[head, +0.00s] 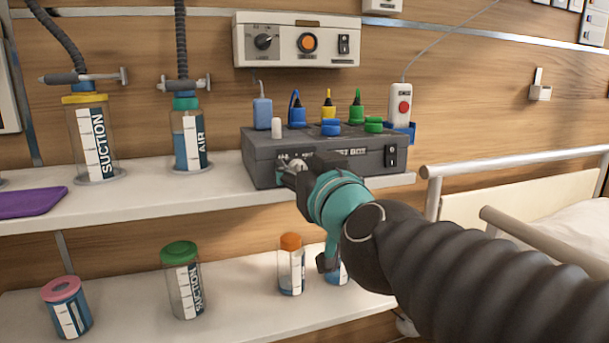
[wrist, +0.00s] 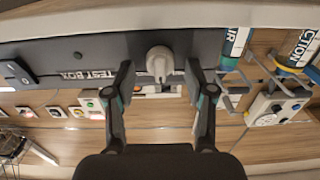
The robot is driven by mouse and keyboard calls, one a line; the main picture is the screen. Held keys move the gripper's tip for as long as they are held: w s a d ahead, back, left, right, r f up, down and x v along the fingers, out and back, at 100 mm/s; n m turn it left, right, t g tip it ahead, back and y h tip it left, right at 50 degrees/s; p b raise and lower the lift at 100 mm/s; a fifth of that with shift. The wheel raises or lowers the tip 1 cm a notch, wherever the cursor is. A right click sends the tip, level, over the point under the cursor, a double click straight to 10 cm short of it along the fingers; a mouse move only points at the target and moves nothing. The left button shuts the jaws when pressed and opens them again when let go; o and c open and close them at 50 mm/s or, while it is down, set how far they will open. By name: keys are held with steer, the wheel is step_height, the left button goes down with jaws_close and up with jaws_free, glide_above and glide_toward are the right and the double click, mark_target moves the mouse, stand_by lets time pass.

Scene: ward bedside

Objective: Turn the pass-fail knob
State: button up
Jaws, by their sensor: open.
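The dark grey test box (head: 350,157) stands on the upper shelf. In the wrist view, which is upside down, a light grey knob (wrist: 159,63) sits on the box's front face (wrist: 100,50). No pass-fail marking is readable beside it. My gripper (wrist: 160,72) is open, with one finger on each side of the knob and a visible gap to each. In the head view my gripper (head: 290,172) is at the front left of the box and largely hides the knob.
Suction (head: 93,140) and air (head: 190,142) canisters stand left of the box. Several coloured connectors top the box, and a black rocker switch (head: 391,157) is on its right front. A wall panel (head: 297,42) hangs above. Capped jars (head: 181,280) stand on the lower shelf; a bed rail (head: 433,195) is right.

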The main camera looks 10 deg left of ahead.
jaws_close()
steer(key=shift+m, duration=0.4)
steer(key=shift+w+d+m+b, duration=0.1)
steer(key=shift+m+b, duration=0.2)
steer(key=shift+m, duration=1.75)
steer(key=shift+d+m+b, duration=0.1)
steer(key=shift+m+b, duration=0.2)
steer(key=shift+m, duration=1.75)
